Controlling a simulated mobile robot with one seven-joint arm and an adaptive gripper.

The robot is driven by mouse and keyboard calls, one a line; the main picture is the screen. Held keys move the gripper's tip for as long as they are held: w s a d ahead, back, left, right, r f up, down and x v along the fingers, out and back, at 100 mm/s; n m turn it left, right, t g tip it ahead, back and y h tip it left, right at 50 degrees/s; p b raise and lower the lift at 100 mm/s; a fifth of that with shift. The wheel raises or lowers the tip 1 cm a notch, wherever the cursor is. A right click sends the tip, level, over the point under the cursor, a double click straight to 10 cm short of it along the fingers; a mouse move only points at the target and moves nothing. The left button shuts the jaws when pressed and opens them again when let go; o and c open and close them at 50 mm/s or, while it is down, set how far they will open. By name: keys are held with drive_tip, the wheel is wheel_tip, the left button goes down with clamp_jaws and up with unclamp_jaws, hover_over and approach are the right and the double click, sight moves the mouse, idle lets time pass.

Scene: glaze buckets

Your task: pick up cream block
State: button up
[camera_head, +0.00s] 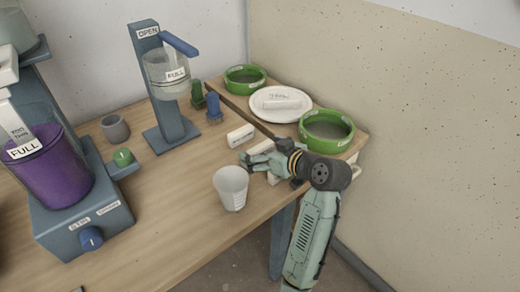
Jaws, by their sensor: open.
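Several pale blocks show, and I cannot tell for certain which is the cream one. A small cream-white block (240,135) with faint lettering lies on the wooden table, just beyond my gripper. A second pale block (262,147) lies right behind my gripper's fingers, partly hidden by them. My gripper (246,163) is open, low over the table, pointing left, with its fingertips near these two blocks. I cannot tell whether it touches either. More pale surfaces show around my wrist, mostly covered by it.
A pale cup (231,188) stands just in front of my gripper. A white plate (280,112) with a labelled pale bar (282,99) lies behind, between green bowls (244,79) (327,131). A blue dispenser stand (172,132) and purple bucket (52,172) stand left. The front table is clear.

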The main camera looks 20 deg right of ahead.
drive_tip(key=shift+w+f, duration=0.1)
drive_tip(key=shift+w, duration=0.15)
drive_tip(key=shift+c, duration=0.4)
drive_tip(key=c, duration=1.1)
drive_tip(key=shift+c, duration=0.2)
